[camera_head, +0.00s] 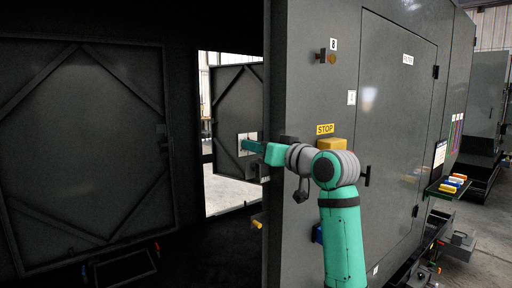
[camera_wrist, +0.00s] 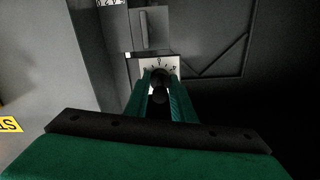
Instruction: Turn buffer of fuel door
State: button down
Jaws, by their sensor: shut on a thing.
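A dark round knob (camera_wrist: 159,76), which I take for the buffer, sits in front of a white dial plate (camera_wrist: 143,66) with black marks and numerals in the wrist view. My gripper (camera_wrist: 160,84) has its two teal fingers on either side of this knob and is shut on it. The fingers hide part of the knob and plate. In the head view my gripper (camera_head: 252,147) reaches left past the cabinet edge, with the white plate (camera_head: 243,137) just beyond it. A dark door with diagonal braces (camera_head: 237,100) stands behind; I cannot tell which door is the fuel door.
The grey cabinet wall (camera_head: 310,120) stands close to my arm, with a yellow STOP sign (camera_head: 325,129) and a yellow box (camera_head: 331,145). A large braced panel (camera_head: 85,140) is at left. A ledge with coloured blocks (camera_head: 446,189) juts out at right.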

jog(key=shift+f+n, duration=0.2)
jog(key=shift+n, duration=17.3)
jog(key=c, duration=1.5)
grip_release()
